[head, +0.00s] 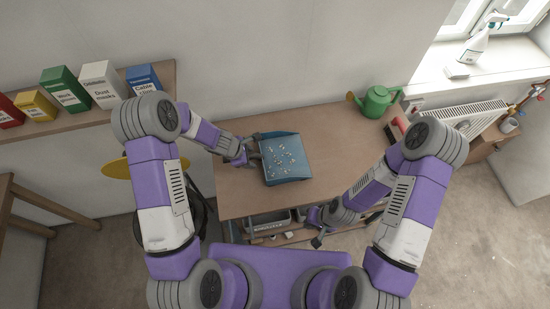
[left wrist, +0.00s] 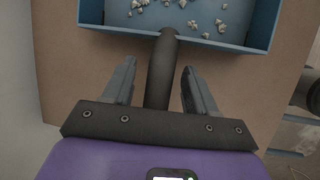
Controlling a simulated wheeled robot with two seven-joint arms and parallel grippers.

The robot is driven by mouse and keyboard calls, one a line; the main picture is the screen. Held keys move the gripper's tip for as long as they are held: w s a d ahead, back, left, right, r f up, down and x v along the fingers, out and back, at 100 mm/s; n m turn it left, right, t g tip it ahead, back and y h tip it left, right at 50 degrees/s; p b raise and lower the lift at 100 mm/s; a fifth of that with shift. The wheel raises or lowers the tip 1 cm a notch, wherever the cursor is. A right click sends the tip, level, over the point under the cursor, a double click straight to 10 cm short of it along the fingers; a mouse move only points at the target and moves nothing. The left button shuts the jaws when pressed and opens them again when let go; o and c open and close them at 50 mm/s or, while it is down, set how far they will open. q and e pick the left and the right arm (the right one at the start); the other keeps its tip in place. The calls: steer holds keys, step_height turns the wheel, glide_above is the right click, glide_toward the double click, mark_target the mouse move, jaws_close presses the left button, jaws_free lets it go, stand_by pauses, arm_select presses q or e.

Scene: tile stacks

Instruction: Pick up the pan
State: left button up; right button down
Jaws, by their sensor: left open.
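The pan is a blue dustpan (head: 287,170) with pale bits in it, lying on the wooden table. Its blue tray (left wrist: 258,30) fills the top of the left wrist view, and its dark round handle (left wrist: 160,75) points back toward my left gripper (left wrist: 159,70). That gripper is open, with one finger on each side of the handle and a visible gap on both sides. In the head view my left gripper (head: 250,153) is at the pan's left side. My right gripper (head: 317,241) hangs by the table's front edge, away from the pan; its jaws are too small to read.
The wooden table (head: 340,135) is clear right of the pan. A green watering can (head: 376,101) stands at its back right. Boxes line a shelf (head: 60,117) on the left. A lower shelf with a grey bin (head: 268,222) is under the table's front edge.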

arm_select(q)
jaws_close()
steer(key=shift+r, duration=0.1)
steer(key=shift+r, duration=0.1)
